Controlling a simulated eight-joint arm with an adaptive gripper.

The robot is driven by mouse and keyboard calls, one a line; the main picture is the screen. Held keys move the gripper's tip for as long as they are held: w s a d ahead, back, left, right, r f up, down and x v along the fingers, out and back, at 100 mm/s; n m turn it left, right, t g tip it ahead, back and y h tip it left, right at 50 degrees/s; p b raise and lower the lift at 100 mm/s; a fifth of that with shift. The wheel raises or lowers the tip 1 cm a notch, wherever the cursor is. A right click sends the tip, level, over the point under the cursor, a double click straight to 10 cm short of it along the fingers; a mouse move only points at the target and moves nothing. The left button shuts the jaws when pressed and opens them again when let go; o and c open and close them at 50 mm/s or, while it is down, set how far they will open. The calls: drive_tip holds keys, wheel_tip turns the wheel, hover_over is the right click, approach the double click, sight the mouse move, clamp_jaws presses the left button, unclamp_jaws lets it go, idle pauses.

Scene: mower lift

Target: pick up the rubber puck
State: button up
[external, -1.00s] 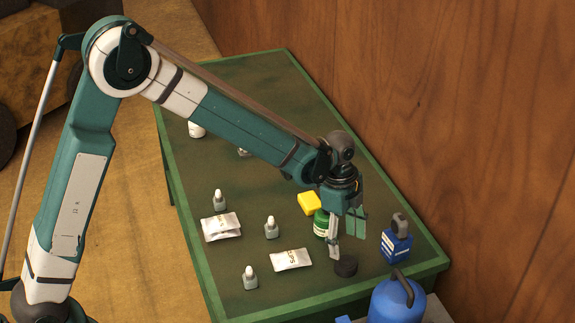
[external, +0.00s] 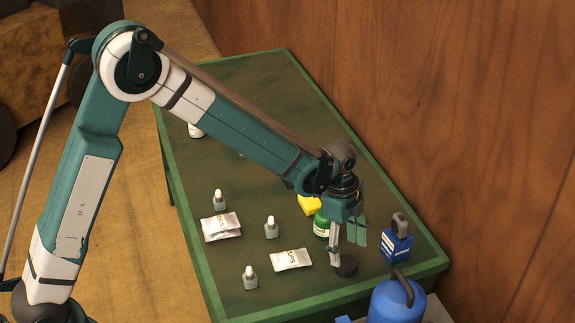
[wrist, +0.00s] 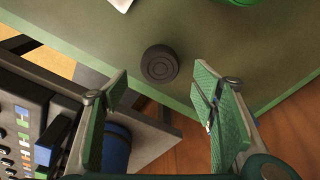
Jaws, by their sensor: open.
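The rubber puck (external: 345,266) is a small black disc lying flat on the green table near its front right corner. In the wrist view the puck (wrist: 160,64) shows ridged rings and lies beyond the fingertips, between their lines. My gripper (external: 347,252) points down just above the puck, its fingers spread. In the wrist view my gripper (wrist: 162,80) is open with green pads and nothing between them. I cannot tell the exact height of the fingertips over the puck.
A green jar (external: 321,225) and yellow block (external: 309,204) stand close behind my gripper. A blue box (external: 396,245) is to the right. A blue canister (external: 395,302) stands by the table's front edge (external: 290,303).

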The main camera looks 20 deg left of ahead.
sight(346, 263)
drive_tip(key=shift+d+f+b, duration=0.2)
drive_tip(key=shift+f+b, duration=0.2)
drive_tip(key=shift+f, duration=2.2)
drive_tip(key=c, duration=1)
